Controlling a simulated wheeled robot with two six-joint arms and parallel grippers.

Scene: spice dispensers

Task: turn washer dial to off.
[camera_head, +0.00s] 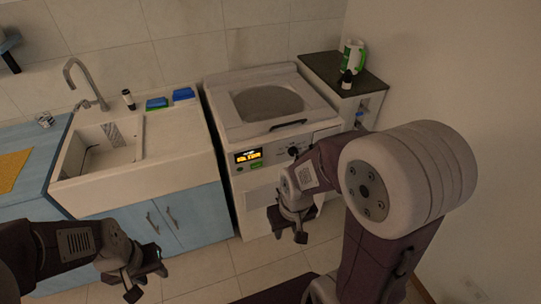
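The white washer (247,185) stands in the middle against the tiled wall, with a round lid on top. Its front panel has a lit orange display (248,156) and a dark round dial (293,151) to the right of it. The dial's setting is too small to read. My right gripper (287,228) is in front of the washer, below the dial and apart from it. Its fingers look spread, with nothing between them. My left gripper (146,279) is low at the left, in front of the blue cabinet, also spread and empty.
A white sink (160,150) over blue cabinet doors (170,222) stands left of the washer, with a faucet (85,85), a blue sponge (183,94) and a dark bottle. Right of the washer, a dark-topped cabinet (325,64) holds a green-white jug (352,55).

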